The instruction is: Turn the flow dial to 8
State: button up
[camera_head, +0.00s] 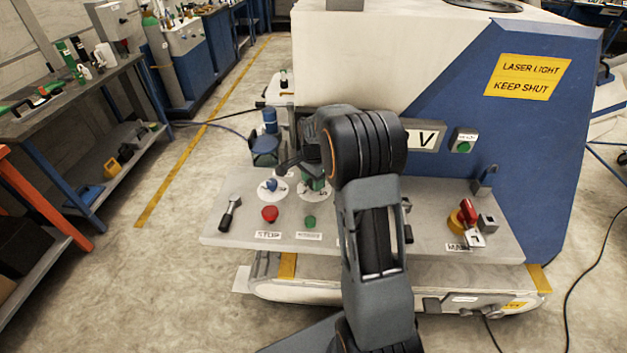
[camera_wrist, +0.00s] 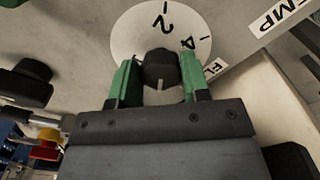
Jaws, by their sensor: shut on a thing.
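The flow dial shows in the wrist view as a white disc (camera_wrist: 128,38) marked 2 and 4, partly covered by my gripper. A label starting with "FL" (camera_wrist: 214,68) sits beside it. Its dark knob (camera_wrist: 158,66) has a pale pointer line facing down the picture, away from the 2; the number there is hidden. My gripper (camera_wrist: 158,80) has green fingers, one on each side of the knob, shut on it. In the head view my gripper (camera_head: 316,182) is over the dial's disc (camera_head: 312,194) on the grey panel, largely hidden by my arm.
The panel (camera_head: 240,236) also holds a second dial with a blue knob (camera_head: 271,185), a red button (camera_head: 269,213), a green button (camera_head: 309,221), a black-handled lever (camera_head: 230,211) and a red-and-yellow switch (camera_head: 464,214). A blue cabinet (camera_head: 520,150) rises behind.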

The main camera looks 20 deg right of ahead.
jog(key=o, duration=0.9)
jog(key=shift+o, duration=0.2)
jog(key=shift+r, duration=0.1)
notch_tip(320, 180, up, 14)
jog(key=shift+f, duration=0.2)
dwell(0.3)
